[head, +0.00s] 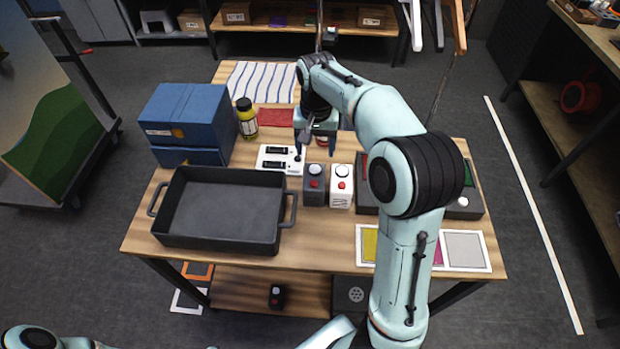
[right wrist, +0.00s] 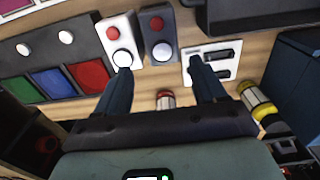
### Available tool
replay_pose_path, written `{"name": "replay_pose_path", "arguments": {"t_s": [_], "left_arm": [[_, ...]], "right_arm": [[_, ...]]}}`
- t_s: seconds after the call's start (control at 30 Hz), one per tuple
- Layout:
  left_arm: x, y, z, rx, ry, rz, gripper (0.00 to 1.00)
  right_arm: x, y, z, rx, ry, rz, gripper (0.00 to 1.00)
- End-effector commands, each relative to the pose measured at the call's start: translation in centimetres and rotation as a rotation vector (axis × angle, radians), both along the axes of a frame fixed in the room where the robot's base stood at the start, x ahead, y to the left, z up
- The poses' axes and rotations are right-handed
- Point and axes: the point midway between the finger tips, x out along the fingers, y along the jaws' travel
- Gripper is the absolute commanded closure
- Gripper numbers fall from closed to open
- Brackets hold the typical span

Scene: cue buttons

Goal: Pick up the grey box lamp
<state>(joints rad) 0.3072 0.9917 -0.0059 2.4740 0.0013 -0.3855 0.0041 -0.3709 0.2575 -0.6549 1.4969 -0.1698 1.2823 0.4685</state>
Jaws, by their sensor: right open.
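The grey box lamp (head: 314,186) stands on the table between the black tray and a white box lamp (head: 341,187). It has a pale dome and a red button on top. In the right wrist view the grey box lamp (right wrist: 158,36) lies ahead of the fingertips, beside the white box lamp (right wrist: 118,38). My right gripper (head: 316,154) is open and empty, on the far side of the grey box lamp and apart from it. Its fingers also show in the right wrist view (right wrist: 160,68). My left gripper is out of view.
A black tray (head: 170,236) and a white switch panel (head: 278,165) are to the left. Blue boxes (head: 187,115) and a yellow bottle (head: 247,122) stand behind. A dark panel with coloured pads (head: 464,208) is at right, partly hidden by my arm. Another dark button box (head: 277,297) is below.

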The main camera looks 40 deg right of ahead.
Motion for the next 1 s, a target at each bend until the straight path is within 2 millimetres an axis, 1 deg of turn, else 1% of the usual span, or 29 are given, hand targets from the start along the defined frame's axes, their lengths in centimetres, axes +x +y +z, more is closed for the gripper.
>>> {"name": "replay_pose_path", "arguments": {"t_s": [0.03, 0.2, 0.3, 0.47, 0.7, 0.83, 1.0], "left_arm": [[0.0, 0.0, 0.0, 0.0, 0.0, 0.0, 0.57], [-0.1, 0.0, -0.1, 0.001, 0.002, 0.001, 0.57], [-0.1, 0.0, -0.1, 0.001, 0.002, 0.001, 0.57], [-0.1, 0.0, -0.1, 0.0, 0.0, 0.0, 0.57], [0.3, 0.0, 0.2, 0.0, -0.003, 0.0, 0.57], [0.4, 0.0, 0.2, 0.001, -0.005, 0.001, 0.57], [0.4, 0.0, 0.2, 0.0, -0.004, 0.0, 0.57]], "right_arm": [[-0.1, 0.0, -1.2, 0.0, 0.006, 0.001, 0.3], [0.0, 0.0, -4.2, 0.0, 0.004, 0.0, 0.3], [0.0, 0.0, -5.2, 0.0, 0.001, 0.0, 0.3], [0.0, 0.0, -6.2, -0.001, 0.002, 0.001, 0.3], [0.0, 0.0, -9.6, -0.001, 0.002, 0.0, 0.3], [0.1, 0.0, -10.6, -0.001, -0.001, 0.0, 0.3], [0.1, 0.0, -10.8, -0.001, -0.002, 0.001, 0.3]]}}
